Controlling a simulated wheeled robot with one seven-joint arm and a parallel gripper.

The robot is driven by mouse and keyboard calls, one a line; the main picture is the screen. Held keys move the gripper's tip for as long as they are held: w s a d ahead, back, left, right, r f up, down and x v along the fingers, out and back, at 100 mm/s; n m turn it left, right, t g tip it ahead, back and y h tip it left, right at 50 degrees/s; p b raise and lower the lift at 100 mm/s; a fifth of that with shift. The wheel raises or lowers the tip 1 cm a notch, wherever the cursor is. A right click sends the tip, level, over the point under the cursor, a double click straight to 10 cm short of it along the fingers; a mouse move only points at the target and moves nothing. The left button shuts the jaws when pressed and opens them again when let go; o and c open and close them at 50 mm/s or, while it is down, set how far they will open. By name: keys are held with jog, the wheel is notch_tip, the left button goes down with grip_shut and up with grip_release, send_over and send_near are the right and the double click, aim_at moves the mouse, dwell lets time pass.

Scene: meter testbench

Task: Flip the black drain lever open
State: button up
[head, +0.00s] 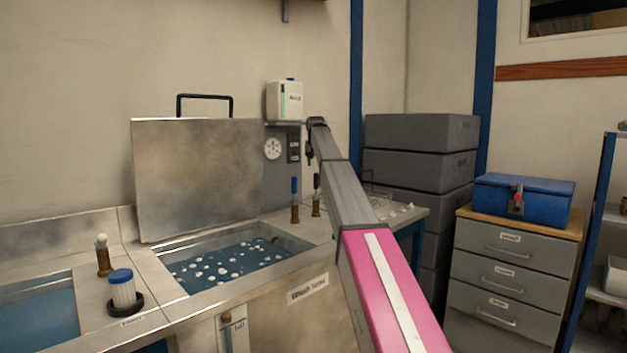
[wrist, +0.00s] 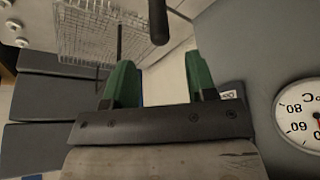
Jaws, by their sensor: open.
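I cannot make out the black drain lever for certain. A black rod with a rounded end (wrist: 158,22) shows at the top of the wrist view, ahead of the gap between my fingers and apart from them. I cannot tell whether it is the lever or the black handle (head: 317,181) standing beside the basin in the head view. My gripper (wrist: 160,82) is open, its two green fingers apart with nothing between them. In the head view my arm reaches to the wall panel and hides most of my gripper.
A round dial (head: 272,149) is on the wall panel; it is close at the right in the wrist view (wrist: 304,117). A water basin (head: 225,262) with a raised metal lid (head: 197,175) lies to the left. Grey crates (head: 421,133) and a wire basket (wrist: 88,32) are nearby.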

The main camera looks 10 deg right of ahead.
aim_at(316, 177)
jog(key=x, duration=0.8)
jog(key=shift+w+d+f, duration=0.1)
jog(key=shift+w+f, duration=0.05)
jog(key=shift+f, duration=0.2)
grip_shut()
